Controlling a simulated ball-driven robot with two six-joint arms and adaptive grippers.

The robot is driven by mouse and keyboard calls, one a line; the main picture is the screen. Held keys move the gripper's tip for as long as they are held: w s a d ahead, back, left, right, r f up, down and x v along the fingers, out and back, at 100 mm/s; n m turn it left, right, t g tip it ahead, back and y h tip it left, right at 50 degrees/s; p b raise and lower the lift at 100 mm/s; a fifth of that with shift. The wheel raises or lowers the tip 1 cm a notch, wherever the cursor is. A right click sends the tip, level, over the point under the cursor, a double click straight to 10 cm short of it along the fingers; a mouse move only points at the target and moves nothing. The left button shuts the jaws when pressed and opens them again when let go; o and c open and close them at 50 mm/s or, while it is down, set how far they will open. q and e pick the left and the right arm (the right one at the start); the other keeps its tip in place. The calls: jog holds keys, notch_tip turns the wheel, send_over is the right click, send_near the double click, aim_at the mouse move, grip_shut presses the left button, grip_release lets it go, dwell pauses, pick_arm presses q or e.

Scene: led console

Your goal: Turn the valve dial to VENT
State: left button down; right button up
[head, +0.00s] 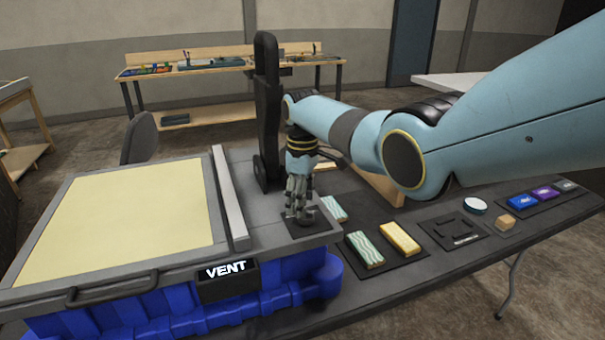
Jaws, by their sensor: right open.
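The console (275,236) has a black display (226,269) on its front edge that reads VENT in white letters. My right gripper (299,211) points down over a dark square plate (316,228) at the console's right front corner. Its fingers are open around or just above what looks like the small grey valve dial, which they largely hide. I cannot tell whether the fingers touch the dial, or which way its pointer faces. My left gripper is out of view.
A pale yellow panel (125,215) fills the console's left part, with a grey bar (229,195) beside it. A black upright post (267,110) stands behind my gripper. Right of the console, the table holds green and yellow blocks (400,239), a round white-topped item (475,205) and small boxes (522,201).

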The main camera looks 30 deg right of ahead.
notch_tip(320, 180, up, 9)
dwell(0.7)
